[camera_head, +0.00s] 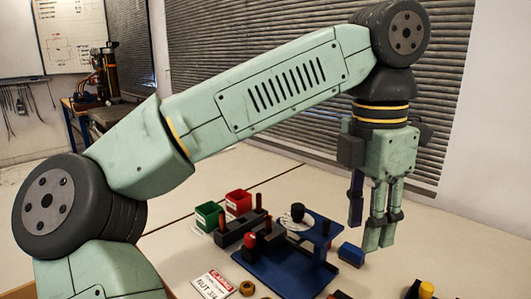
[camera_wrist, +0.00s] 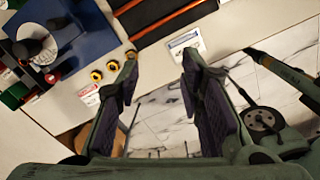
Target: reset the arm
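My arm stretches across the head view, and my gripper (camera_head: 378,238) hangs from its end with the fingers pointing down, over the right part of the table. In the wrist view my gripper (camera_wrist: 160,68) has its two dark-padded fingers apart with nothing between them; it is open and empty. The blue gauge rig (camera_head: 278,272) stands on the table to the left of the fingers in the head view. It also shows in the wrist view (camera_wrist: 88,42) at the upper left. A blue block (camera_head: 351,254) shows just left of the fingertips; whether they touch cannot be told.
A green bin (camera_head: 209,216) and a red bin (camera_head: 238,202) stand behind a dark rack. A label card (camera_head: 213,284) and a brass ring (camera_head: 247,288) lie at the front. A dark tray with orange edges (camera_wrist: 160,22) lies beyond the fingers. A slatted blind (camera_head: 260,60) hangs behind.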

